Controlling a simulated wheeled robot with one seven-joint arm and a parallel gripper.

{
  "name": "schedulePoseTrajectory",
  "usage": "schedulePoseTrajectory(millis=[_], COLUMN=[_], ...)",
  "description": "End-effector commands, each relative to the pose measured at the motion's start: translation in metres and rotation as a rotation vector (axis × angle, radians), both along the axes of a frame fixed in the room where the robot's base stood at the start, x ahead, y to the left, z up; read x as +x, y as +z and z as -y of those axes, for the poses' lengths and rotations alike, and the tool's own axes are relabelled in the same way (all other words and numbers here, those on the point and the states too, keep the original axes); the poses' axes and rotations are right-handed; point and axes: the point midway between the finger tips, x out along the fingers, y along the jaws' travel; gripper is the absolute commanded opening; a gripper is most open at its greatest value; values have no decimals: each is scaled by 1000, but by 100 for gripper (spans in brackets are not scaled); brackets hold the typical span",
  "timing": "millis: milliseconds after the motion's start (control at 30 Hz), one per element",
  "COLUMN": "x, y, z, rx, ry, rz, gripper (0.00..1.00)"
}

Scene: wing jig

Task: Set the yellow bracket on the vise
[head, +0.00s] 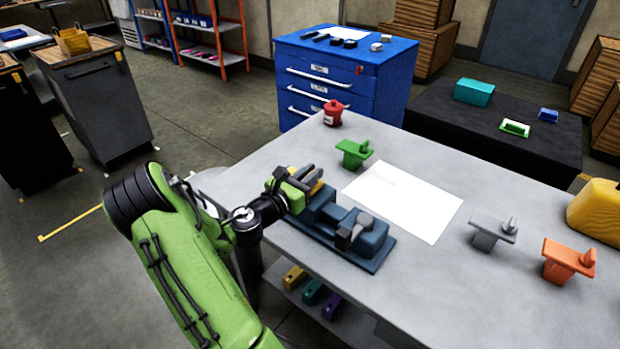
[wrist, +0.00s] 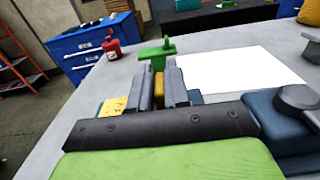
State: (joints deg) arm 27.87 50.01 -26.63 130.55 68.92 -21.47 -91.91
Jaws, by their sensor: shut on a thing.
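The yellow bracket (head: 317,187) is between the fingers of my gripper (head: 308,174), mostly hidden by them in the head view. The blue vise (head: 362,238) sits near the front edge of the table. The bracket is at the far left end of the vise; I cannot tell whether they touch. Part of the vise shows at right in the wrist view (wrist: 266,112).
A green bracket (head: 353,152) and a red can (head: 333,113) stand on the grey table beyond my gripper. A white sheet (head: 402,201) lies right of the vise. Grey (head: 492,232) and orange (head: 566,262) brackets stand farther right. Bare tabletop lies in front of them.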

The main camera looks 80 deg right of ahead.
Motion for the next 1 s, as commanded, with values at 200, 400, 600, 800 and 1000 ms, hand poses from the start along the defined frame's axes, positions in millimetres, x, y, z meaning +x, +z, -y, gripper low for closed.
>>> schedulePoseTrajectory(millis=[200, 400, 600, 800, 1000], x=[0, 0, 1, 20, 39], y=[-1, 0, 3, 2, 3], z=[0, 0, -1, -39, -87], rx=[0, 0, 0, 4, 0], ry=[0, 0, 1, 8, 7], rz=[0, 0, 0, -5, -3], gripper=[29, 42, 42, 42, 42])
